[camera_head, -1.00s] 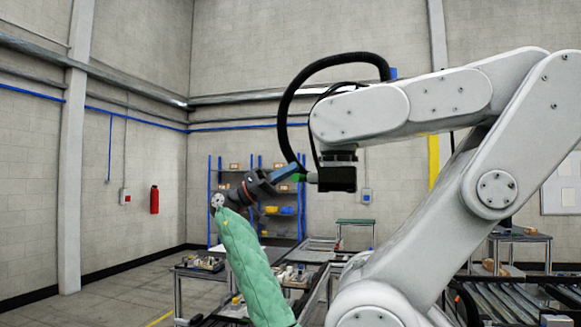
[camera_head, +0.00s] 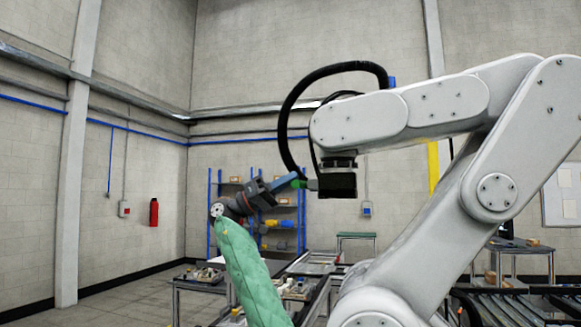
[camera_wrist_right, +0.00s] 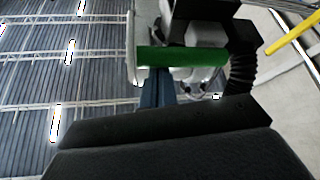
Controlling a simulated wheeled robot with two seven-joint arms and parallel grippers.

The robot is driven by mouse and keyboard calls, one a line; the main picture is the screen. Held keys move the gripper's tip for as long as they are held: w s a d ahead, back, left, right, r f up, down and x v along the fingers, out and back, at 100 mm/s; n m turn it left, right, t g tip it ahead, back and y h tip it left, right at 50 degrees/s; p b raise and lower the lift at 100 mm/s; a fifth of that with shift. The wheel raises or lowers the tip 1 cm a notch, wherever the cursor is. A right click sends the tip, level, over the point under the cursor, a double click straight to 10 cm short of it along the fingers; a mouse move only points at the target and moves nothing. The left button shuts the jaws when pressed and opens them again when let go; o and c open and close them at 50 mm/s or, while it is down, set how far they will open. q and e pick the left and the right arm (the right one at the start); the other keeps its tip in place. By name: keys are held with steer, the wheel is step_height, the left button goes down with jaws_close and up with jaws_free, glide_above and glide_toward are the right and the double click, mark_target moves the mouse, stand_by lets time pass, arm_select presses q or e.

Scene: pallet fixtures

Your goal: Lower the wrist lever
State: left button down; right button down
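The wrist lever, a small green bar (camera_head: 299,184), sticks out to the left from the black wrist block (camera_head: 338,185) of a white industrial robot arm. In the right wrist view the green bar (camera_wrist_right: 182,57) lies across the tips of my blue fingers. My right gripper (camera_head: 290,180), dark with blue fingers, comes up from lower left on my green-sleeved arm. Its fingers (camera_wrist_right: 158,90) look close together at the lever. The bar hides their tips, so I cannot tell whether they grip it or only touch it. My left gripper is out of view.
The large white arm (camera_head: 430,110) fills the right side, with a black hose (camera_head: 290,110) looping over its wrist close to my gripper. Behind are blue shelving (camera_head: 302,200), work tables (camera_head: 200,280) and roller conveyors (camera_head: 520,305). Open floor lies at lower left.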

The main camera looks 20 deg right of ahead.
steer(key=shift+f, duration=0.2)
